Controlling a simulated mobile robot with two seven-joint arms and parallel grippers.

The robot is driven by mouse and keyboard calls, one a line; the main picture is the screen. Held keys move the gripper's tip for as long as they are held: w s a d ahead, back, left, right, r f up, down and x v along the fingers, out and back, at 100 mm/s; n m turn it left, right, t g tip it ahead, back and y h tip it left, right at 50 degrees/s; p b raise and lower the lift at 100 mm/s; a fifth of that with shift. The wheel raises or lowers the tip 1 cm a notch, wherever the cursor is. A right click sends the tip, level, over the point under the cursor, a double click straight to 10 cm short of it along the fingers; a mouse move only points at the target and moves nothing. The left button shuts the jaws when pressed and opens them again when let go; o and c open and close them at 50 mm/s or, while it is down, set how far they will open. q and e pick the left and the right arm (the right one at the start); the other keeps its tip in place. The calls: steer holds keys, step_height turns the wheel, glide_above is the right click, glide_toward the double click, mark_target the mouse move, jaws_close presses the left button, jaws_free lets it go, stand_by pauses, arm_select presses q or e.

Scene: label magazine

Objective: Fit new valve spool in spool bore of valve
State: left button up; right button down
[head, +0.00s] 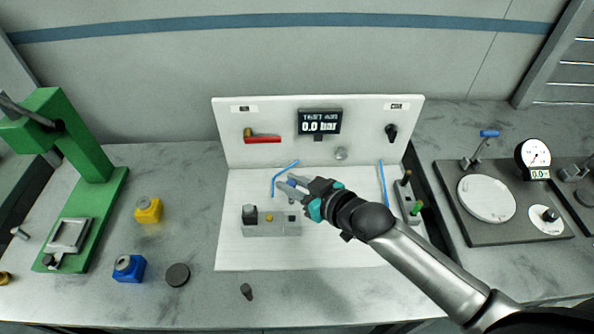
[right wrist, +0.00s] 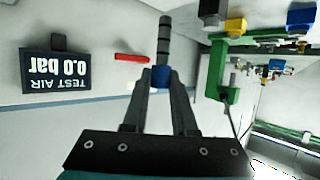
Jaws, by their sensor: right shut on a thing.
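The new valve spool (right wrist: 163,42) is a dark grey grooved rod with a blue end. My right gripper (right wrist: 161,78) is shut on its blue end in the right wrist view, and the grooved part sticks out beyond the fingertips. In the head view my right gripper (head: 287,187) is just above and behind the right part of the valve (head: 271,228), apart from it. The valve is a grey block with a black part at its left and a brass fitting on it. A small dark opening shows on its right part, partly near the fingers. My left gripper is not in view.
A white test panel (head: 360,150) with a 0.0 bar display (head: 319,121) and red lever (head: 262,139) stands behind. Blue tubes flank the gripper. A dark cylinder (head: 247,291), dark disc (head: 178,275), blue block (head: 129,268) and yellow block (head: 148,210) lie left. A green press (head: 95,200) stands far left.

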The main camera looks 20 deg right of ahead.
mark_target(293, 201)
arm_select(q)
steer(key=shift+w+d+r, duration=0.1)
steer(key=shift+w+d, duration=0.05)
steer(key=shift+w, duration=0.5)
arm_select(e)
steer(key=shift+p, duration=0.35)
step_height(293, 201, down, 2)
steer(key=shift+f+b, duration=0.25)
steer(key=shift+b, duration=0.7)
steer(key=shift+f+b, duration=1.25)
steer(key=shift+f, duration=0.45)
arm_select(q)
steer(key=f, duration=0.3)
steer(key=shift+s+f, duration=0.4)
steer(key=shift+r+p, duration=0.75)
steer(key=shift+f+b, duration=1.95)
steer(key=shift+b, duration=0.05)
arm_select(e)
steer(key=shift+f, duration=2.6)
steer(key=c, duration=0.6)
jaws_free()
